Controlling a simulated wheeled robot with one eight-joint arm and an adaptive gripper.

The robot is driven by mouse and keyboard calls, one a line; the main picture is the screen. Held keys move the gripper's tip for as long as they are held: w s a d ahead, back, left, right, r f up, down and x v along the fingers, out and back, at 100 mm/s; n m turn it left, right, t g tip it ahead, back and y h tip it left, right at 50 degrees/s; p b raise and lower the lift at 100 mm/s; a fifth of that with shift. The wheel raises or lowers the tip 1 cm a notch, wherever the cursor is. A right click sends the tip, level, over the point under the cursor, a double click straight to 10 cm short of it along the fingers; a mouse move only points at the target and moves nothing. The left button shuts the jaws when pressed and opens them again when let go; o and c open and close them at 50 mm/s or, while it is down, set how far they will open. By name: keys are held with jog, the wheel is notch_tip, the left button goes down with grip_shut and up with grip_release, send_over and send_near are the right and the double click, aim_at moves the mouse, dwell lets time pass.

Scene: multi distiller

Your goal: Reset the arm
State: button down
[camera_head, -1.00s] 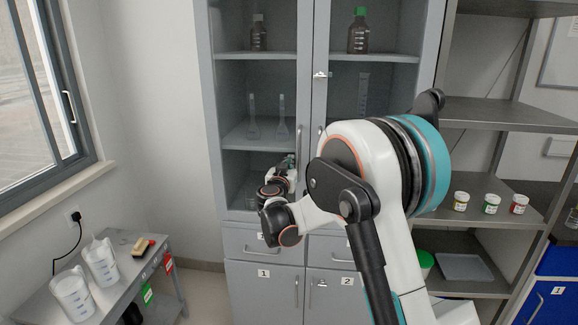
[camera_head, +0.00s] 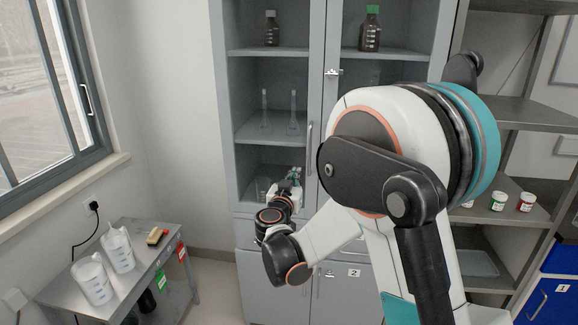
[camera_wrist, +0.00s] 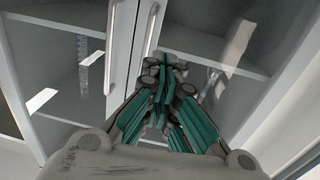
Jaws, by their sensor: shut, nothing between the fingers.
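My arm reaches across the middle of the head view in front of a grey cabinet (camera_head: 230,120). My gripper (camera_head: 293,174) is small and partly hidden by my own wrist there, in front of the cabinet's lower glass part. In the wrist view my gripper (camera_wrist: 160,92) has green finger pads that come together at the tips. It is shut and empty. Beyond the fingertips are the cabinet's door edges and handles. I cannot tell the exact gap between gripper and doors.
The cabinet holds brown bottles (camera_head: 272,30) and clear flasks (camera_head: 293,115). A low table (camera_head: 85,297) with two white jugs (camera_head: 118,250) stands at the left, below the window. Shelves (camera_head: 530,113) with small jars (camera_head: 498,202) stand at the right. Floor (camera_head: 214,285) is clear between table and cabinet.

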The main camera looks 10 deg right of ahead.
jog(key=s+d+r+g+y, duration=0.1)
jog(key=s+d+r+g, duration=0.15)
jog(key=s+d, duration=0.45)
jog(key=s+d+r+g, duration=0.1)
jog(key=s+d+g, duration=0.25)
jog(key=s, duration=0.75)
jog(key=s+a+f+n+g+y, duration=0.1)
jog(key=s+y, duration=0.1)
jog(key=s, duration=0.6)
jog(key=s+a+f+n+g+y, duration=0.1)
jog(key=s+a+f+n+y, duration=0.1)
jog(key=s, duration=0.6)
jog(key=s+a+f+n+g+y, duration=0.1)
jog(key=s+f+y, duration=0.1)
jog(key=s, duration=0.5)
jog(key=shift+s+a+f+n+g, duration=0.25)
jog(key=shift+s+a+n+g, duration=0.05)
jog(key=shift+s+a, duration=0.1)
